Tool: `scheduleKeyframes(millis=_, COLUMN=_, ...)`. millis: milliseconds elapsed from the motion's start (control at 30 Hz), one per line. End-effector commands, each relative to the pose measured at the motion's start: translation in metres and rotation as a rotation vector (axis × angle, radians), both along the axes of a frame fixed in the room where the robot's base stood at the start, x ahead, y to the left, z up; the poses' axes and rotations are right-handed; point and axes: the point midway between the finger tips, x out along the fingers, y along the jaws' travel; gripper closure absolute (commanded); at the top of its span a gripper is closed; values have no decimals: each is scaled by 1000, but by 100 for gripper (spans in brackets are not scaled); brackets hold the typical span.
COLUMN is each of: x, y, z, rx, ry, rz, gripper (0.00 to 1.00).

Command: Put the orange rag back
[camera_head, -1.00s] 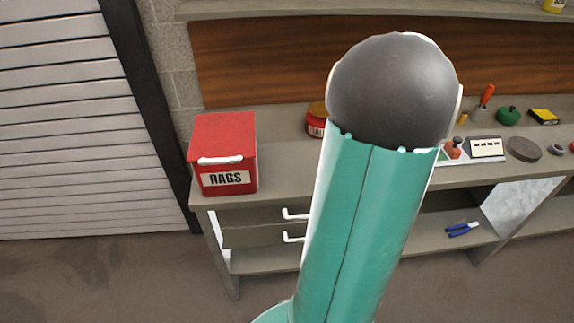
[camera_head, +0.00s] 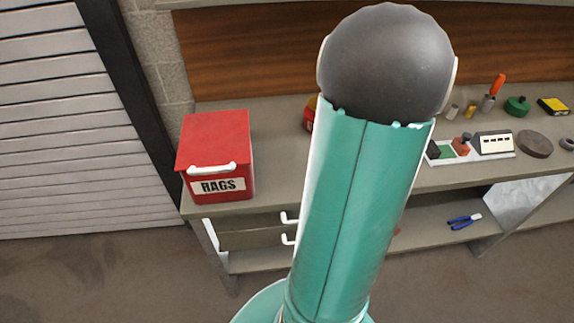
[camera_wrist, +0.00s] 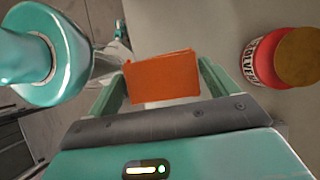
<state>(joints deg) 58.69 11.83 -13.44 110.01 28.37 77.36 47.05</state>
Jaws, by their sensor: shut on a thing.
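The orange rag (camera_wrist: 162,80) shows in the wrist view as a flat folded block between the two fingers of my gripper (camera_wrist: 160,85). My gripper is shut on it. The rag and gripper are hidden behind my arm in the head view. A red box labelled RAGS (camera_head: 216,157) stands on the left end of the workbench (camera_head: 275,160). Its red lid looks closed, with a white handle at the front.
A red can (camera_wrist: 285,57) with a brown top stands right of the rag in the wrist view. Several tools and tins lie on the bench's right side. Blue pliers (camera_head: 464,221) lie on the lower shelf. Bench space just right of the box is clear.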

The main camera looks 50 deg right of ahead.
Motion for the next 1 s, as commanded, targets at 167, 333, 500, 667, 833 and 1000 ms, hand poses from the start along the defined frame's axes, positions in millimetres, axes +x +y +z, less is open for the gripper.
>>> scheduleKeyframes(millis=167, x=29, y=24, z=-16, rx=1, ry=-2, rz=4, gripper=35)
scheduleKeyframes(millis=333, x=60, y=46, z=-33, rx=1, ry=0, rz=5, gripper=35)
scheduleKeyframes(millis=500, x=83, y=61, z=-63, rx=3, ry=2, rz=4, gripper=35)
scheduleKeyframes(millis=667, x=97, y=69, z=-82, rx=1, ry=0, rz=3, gripper=35)
scheduleKeyframes(millis=833, x=106, y=73, z=-92, rx=1, ry=0, rz=3, gripper=35)
scheduleKeyframes(millis=1000, x=107, y=74, z=-118, rx=3, ry=1, rz=-1, gripper=35)
